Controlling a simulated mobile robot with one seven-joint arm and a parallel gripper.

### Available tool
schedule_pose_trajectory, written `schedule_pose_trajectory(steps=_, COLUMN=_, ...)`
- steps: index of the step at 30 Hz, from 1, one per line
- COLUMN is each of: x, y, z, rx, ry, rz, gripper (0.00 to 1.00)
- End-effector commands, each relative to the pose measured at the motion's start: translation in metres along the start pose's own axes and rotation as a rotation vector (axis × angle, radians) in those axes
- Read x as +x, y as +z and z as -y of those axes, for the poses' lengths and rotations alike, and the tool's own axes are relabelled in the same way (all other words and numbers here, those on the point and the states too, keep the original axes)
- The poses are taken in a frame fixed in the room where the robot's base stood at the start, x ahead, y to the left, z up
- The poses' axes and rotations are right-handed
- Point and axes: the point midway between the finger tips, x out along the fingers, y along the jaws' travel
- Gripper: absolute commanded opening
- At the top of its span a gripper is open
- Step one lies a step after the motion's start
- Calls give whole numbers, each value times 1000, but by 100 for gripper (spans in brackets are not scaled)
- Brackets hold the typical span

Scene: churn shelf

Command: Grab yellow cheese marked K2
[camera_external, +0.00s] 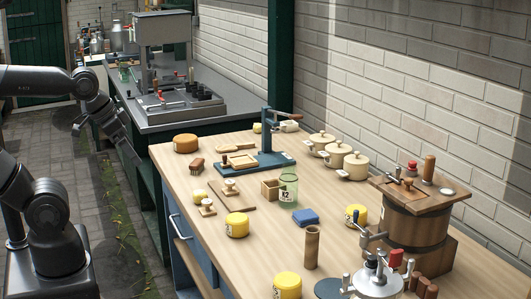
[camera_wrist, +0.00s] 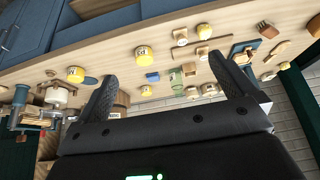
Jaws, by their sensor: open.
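Several yellow cheeses with pale labels stand on the wooden table. The label on the green glass jar (camera_external: 288,184) looks like K2.
A blue press (camera_external: 262,162), an orange cheese wheel (camera_external: 185,144), white lidded pots (camera_external: 341,155), a wooden cylinder (camera_external: 312,247) and a blue sponge (camera_external: 306,217) stand on the table. A large barrel churn (camera_external: 415,225) blocks the right. Bare wood lies around the left-centre cheese.

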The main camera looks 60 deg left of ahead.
Motion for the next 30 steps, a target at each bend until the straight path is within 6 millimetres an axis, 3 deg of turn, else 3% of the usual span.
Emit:
schedule_pose_trajectory(steps=12, x=0, y=0, z=0, rx=0, ry=0, rz=0, gripper=100)
schedule_pose_trajectory(steps=19, x=0, y=0, z=0, rx=0, ry=0, rz=0, gripper=83)
schedule_pose_trajectory(steps=25, x=0, y=0, z=0, rx=0, ry=0, rz=0, gripper=83)
schedule_pose_trajectory(steps=30, x=0, y=-19, z=-2, rx=6, ry=2, rz=2, gripper=83)
